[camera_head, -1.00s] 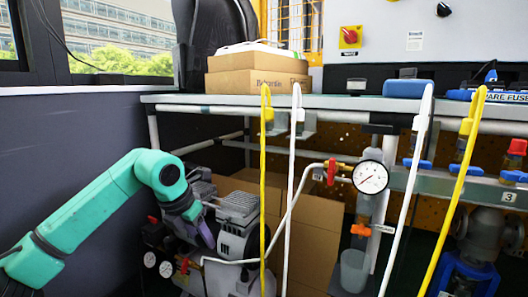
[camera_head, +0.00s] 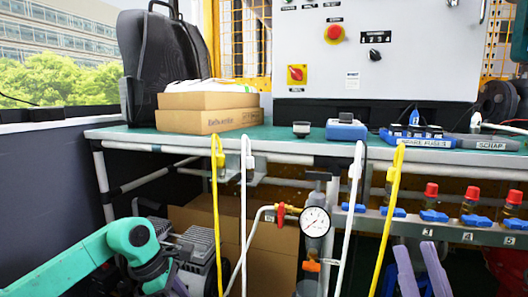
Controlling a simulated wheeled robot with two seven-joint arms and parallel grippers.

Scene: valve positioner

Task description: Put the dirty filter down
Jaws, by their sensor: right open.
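My right gripper (camera_head: 415,247) shows at the bottom right as two purple fingers, spread apart with nothing between them. It is below the bench edge, in front of the row of blue-handled valves. My left arm is teal and comes in at the lower left. A small cup-like piece (camera_head: 301,130), dark on top and pale below, stands on the bench. I cannot tell whether it is the dirty filter, and no other piece is clearly that filter.
The green bench top (camera_head: 275,136) has free room around the cup-like piece. Cardboard boxes (camera_head: 207,112), a blue device (camera_head: 346,130), a spare fuses tray (camera_head: 417,137) and a scrap tray (camera_head: 487,143) stand on it. Yellow and white hoses hang in front, beside a pressure gauge (camera_head: 315,220).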

